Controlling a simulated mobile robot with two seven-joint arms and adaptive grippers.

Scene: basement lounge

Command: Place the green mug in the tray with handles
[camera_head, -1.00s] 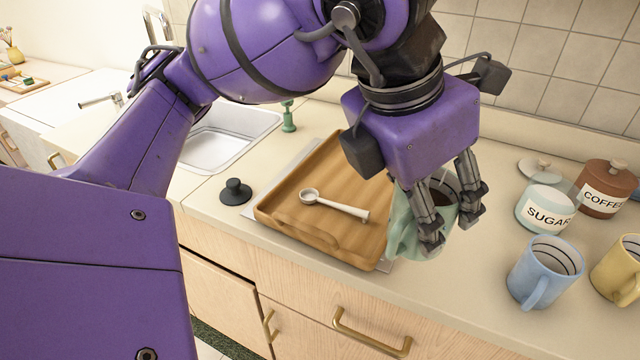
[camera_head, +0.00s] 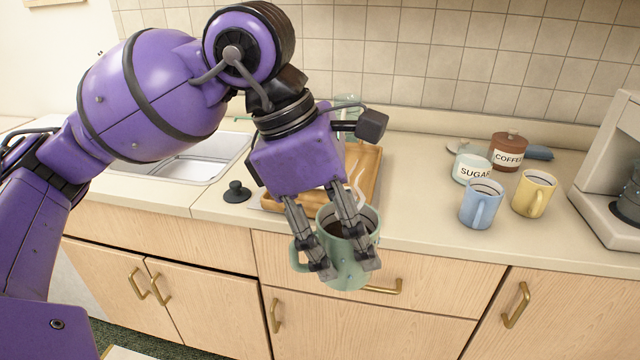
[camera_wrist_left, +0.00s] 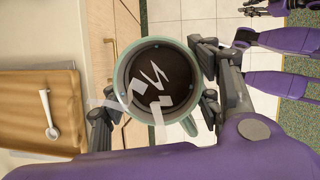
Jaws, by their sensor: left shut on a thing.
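The green mug (camera_head: 347,272) holds dark contents and is upright. My left gripper (camera_head: 345,268) is shut on it, a finger on each side. In the head view the mug overlaps the drawer fronts, in front of the counter edge. In the left wrist view I look down into the mug (camera_wrist_left: 154,50), with floor and cabinet fronts around it. The wooden tray with handles (camera_head: 369,172) lies on the counter behind my gripper, which partly hides it. The tray (camera_wrist_left: 40,85) is left of the mug in the wrist view. A dark gripper-like part, probably my right gripper (camera_wrist_left: 265,8), shows at the top right.
A white scoop (camera_wrist_left: 50,118) lies in the tray. A black knob-like object (camera_head: 236,191) and the sink (camera_head: 200,160) are left of it. A blue mug (camera_head: 480,205), yellow mug (camera_head: 534,194), sugar jar (camera_head: 472,168) and coffee jar (camera_head: 508,152) stand to the right.

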